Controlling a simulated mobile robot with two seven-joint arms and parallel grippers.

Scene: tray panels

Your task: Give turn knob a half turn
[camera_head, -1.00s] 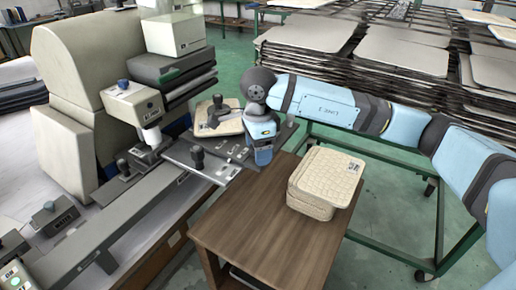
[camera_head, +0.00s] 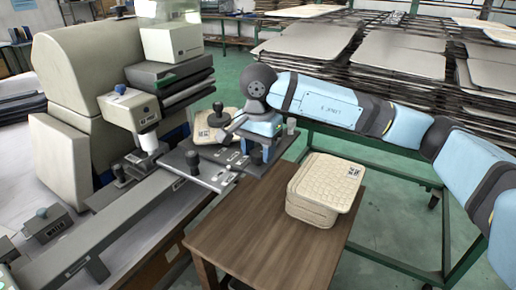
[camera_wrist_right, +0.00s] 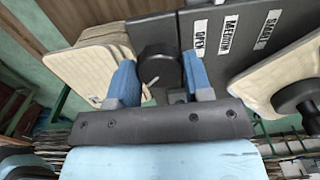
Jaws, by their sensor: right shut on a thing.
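The turn knob (camera_wrist_right: 157,62) is round and black with a thin white pointer, in the right wrist view. My right gripper (camera_wrist_right: 160,72) has its two blue fingers on either side of the knob, shut on it. In the head view my right gripper (camera_head: 258,148) points down at the right end of the dark grey panel (camera_head: 205,170). The knob is mostly hidden by the gripper there. White labels reading OPEN, MEDIUM and SMALL (camera_wrist_right: 268,28) lie on the panel right of the knob in the wrist view. My left gripper is not in view.
A second dark knob (camera_head: 192,160) stands on the panel. A cream board with a black handle (camera_head: 215,118) lies behind it. A stack of cream panels (camera_head: 325,182) sits on the wooden table (camera_head: 255,225), whose front is clear. A large beige machine (camera_head: 75,90) stands left.

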